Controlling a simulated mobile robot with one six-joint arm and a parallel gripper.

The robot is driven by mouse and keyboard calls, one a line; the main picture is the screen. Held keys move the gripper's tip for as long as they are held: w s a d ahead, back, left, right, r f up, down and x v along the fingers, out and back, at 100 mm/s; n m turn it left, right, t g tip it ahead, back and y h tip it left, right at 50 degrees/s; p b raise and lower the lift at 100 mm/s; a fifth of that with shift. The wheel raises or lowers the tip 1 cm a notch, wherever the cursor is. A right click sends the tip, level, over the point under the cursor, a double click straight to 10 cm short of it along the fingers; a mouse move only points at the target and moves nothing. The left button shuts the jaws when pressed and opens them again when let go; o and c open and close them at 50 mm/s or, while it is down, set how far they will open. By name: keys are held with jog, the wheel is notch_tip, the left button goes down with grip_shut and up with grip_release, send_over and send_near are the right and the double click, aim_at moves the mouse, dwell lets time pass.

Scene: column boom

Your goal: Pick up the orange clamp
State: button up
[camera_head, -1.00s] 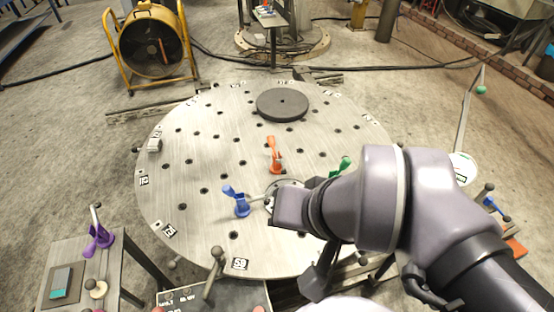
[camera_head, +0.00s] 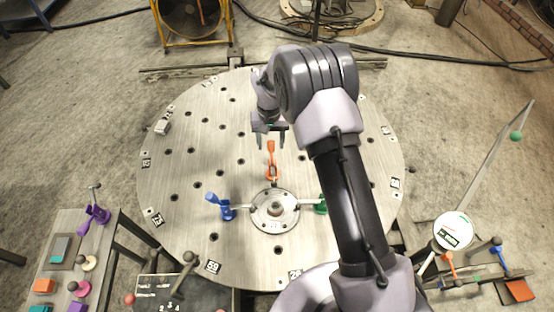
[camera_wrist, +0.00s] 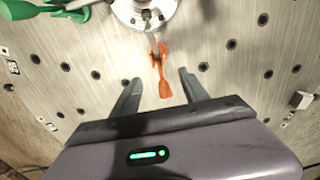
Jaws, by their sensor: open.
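The orange clamp (camera_head: 271,161) stands on the round perforated metal table (camera_head: 185,215), at the far side of a round flanged part (camera_head: 275,209). My gripper (camera_head: 269,140) is open and empty, just beyond the clamp in the head view. In the wrist view the orange clamp (camera_wrist: 162,72) lies ahead of and between the two fingers (camera_wrist: 158,88), its handle pointing toward my gripper. The fingers do not appear to touch it. How high they are above the table is hard to tell.
A blue clamp (camera_head: 222,206) stands left of the flanged part and a green clamp (camera_head: 321,204) right of it, partly hidden by my arm. A side table at left holds a purple clamp (camera_head: 95,216) and small coloured parts. The table's left side is mostly clear.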

aim_at(272, 167)
notch_tip(272, 167, down, 9)
jog(key=shift+r+b, duration=0.15)
jog(key=shift+b, duration=0.65)
jog(key=f, duration=0.1)
jog(key=f+b, duration=0.1)
jog(key=f, duration=0.1)
jog(key=s+f, duration=0.1)
jog(key=f, duration=0.1)
jog(key=shift+d, duration=0.2)
jog(key=shift+w+f, duration=0.1)
jog(key=shift+f, duration=0.2)
jog(key=shift+r, duration=0.1)
jog(key=shift+c, duration=0.2)
grip_shut()
